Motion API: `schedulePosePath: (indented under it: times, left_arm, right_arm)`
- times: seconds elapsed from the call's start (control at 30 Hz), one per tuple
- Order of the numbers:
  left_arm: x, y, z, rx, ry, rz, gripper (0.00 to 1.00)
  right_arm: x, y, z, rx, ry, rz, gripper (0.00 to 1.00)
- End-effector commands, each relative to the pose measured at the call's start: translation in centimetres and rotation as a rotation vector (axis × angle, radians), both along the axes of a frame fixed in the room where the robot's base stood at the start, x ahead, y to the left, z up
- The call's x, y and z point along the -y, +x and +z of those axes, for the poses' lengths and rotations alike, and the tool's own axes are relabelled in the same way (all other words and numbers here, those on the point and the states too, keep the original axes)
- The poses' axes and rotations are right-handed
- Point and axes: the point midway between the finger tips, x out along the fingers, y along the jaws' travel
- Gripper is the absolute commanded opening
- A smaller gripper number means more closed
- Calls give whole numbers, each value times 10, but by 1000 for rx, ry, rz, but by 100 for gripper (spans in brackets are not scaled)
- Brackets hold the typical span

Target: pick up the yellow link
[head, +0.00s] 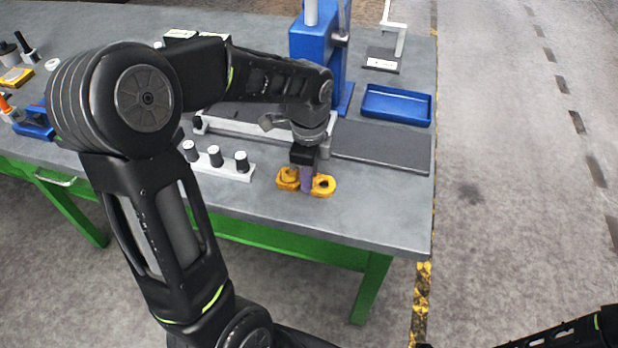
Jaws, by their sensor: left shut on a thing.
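The yellow link (323,186) is at the front edge area of the grey bench top, with a rounded, holed end showing on the right and another lobe on the left. My left gripper (306,178) comes down on it from above and is shut on its middle. The fingers hide the middle of the link. I cannot tell whether the link touches the bench or is just above it. Part of my right arm shows at the bottom right corner, but its gripper is out of view.
A dark grey mat (380,148) and a blue tray (396,105) lie to the right. A blue press (313,42) stands behind. The bench's front right corner is clear.

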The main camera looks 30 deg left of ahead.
Motion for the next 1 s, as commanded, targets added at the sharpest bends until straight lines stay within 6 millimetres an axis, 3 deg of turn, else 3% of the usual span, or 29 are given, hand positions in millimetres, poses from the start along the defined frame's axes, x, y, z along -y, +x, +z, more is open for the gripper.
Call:
schedulePosePath:
  times: [0.17, 0.6, 1.0]
  left_arm:
    - [0, 2, 17, 8, 2, -1, 0]
    - [0, 2, 91, 7, 1, -1, 0]
    - [0, 1, 100, 4, 1, -1, 0]
  right_arm:
    - [0, 0, -2, 0, 0, 0, 36]
    - [0, 1, -7, 3, 2, 1, 36]
    - [0, 1, -7, 3, 2, 1, 36]
